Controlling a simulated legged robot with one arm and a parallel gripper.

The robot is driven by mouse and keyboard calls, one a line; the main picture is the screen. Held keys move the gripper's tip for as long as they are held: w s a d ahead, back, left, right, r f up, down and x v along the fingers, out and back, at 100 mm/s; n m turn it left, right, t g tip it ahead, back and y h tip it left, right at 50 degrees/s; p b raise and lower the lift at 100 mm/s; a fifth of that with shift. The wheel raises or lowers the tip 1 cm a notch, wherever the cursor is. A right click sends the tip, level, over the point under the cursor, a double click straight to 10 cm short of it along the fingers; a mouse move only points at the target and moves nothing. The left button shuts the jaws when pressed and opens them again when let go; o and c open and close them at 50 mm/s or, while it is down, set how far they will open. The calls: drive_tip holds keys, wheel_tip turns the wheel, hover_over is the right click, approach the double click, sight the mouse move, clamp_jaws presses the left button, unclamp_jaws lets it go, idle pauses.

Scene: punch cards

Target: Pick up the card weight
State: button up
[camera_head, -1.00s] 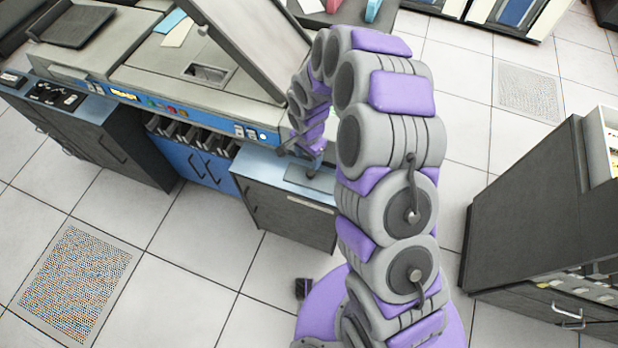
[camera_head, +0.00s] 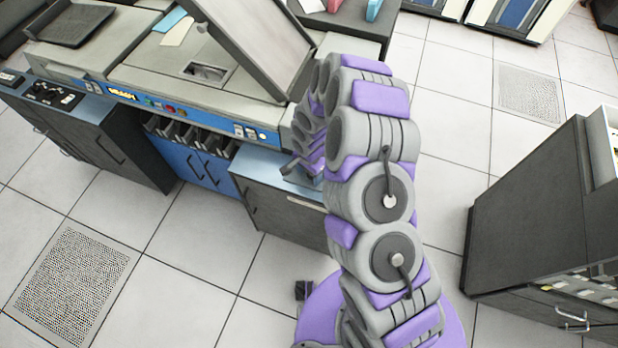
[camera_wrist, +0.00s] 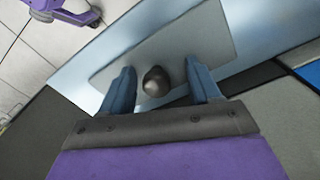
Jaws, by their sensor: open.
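The card weight shows in the wrist view as a grey plate (camera_wrist: 188,45) with a dark rounded knob (camera_wrist: 156,81) standing up from it. It lies on a pale blue counter top (camera_wrist: 85,75). My gripper (camera_wrist: 160,82) is open, with one blue-grey finger on each side of the knob and gaps between. I cannot tell whether the fingertips reach down to the plate. In the head view my gripper (camera_head: 300,165) is over the low cabinet beside the machine, partly hidden by my arm.
The card machine (camera_head: 170,75) with its raised lid (camera_head: 255,35) stands behind and left of my gripper. The low cabinet (camera_head: 280,212) has a narrow top. A dark cabinet (camera_head: 525,215) stands at the right. The tiled floor between is clear.

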drive_tip(key=shift+d, duration=0.4)
drive_tip(key=c, duration=0.3)
drive_tip(key=shift+a, duration=0.3)
drive_tip(key=c, duration=0.7)
clamp_jaws()
drive_tip(key=shift+d, duration=0.1)
